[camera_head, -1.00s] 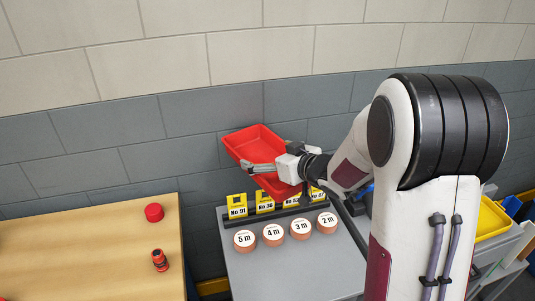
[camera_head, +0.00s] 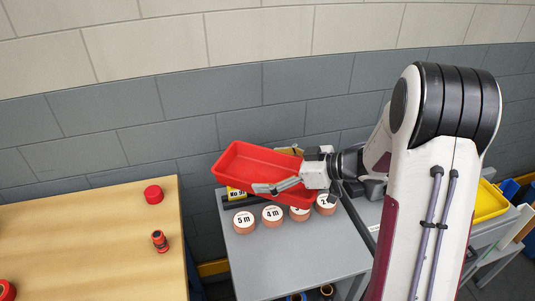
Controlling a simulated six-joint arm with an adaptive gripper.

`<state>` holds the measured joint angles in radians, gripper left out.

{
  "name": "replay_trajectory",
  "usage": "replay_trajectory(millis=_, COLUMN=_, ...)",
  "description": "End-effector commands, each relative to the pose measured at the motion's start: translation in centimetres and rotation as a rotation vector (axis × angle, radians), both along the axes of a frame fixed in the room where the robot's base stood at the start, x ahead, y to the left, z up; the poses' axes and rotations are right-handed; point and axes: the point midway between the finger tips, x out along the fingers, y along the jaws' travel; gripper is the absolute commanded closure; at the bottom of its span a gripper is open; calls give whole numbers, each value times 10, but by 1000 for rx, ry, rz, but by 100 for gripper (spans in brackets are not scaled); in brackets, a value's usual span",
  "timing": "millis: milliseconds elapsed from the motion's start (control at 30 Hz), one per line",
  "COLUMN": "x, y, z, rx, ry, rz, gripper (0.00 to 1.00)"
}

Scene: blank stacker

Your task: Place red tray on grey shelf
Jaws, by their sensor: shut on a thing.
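The red tray (camera_head: 250,160) is an open-topped box held in the air above the back of the grey shelf (camera_head: 300,260). It is tilted a little, its right end lower. My gripper (camera_head: 278,185) comes from the right and is shut on the tray's near side. The tray hides part of the yellow number signs behind it. Several round blanks marked 5 m (camera_head: 244,221), 4 m (camera_head: 272,215), 3 m and 2 m stand in a row on the shelf under and in front of the tray. The front of the shelf is bare.
A wooden table (camera_head: 85,235) on the left holds a red lid (camera_head: 153,194) and a small red bottle (camera_head: 160,241). A yellow tray (camera_head: 489,203) sits at the right behind my arm. A brick wall stands behind the shelf.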

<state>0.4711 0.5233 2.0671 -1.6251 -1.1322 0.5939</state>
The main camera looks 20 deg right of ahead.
Motion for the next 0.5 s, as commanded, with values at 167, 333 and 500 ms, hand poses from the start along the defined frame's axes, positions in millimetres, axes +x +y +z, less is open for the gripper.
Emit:
replay_trajectory(millis=167, x=-26, y=-4, z=-17, rx=1, ry=4, rz=128, gripper=37)
replay_trajectory(millis=333, x=-55, y=-8, z=-33, rx=0, ry=3, rz=253, gripper=37)
replay_trajectory(millis=500, x=-85, y=-17, z=-49, rx=0, ry=6, rz=375, gripper=37)
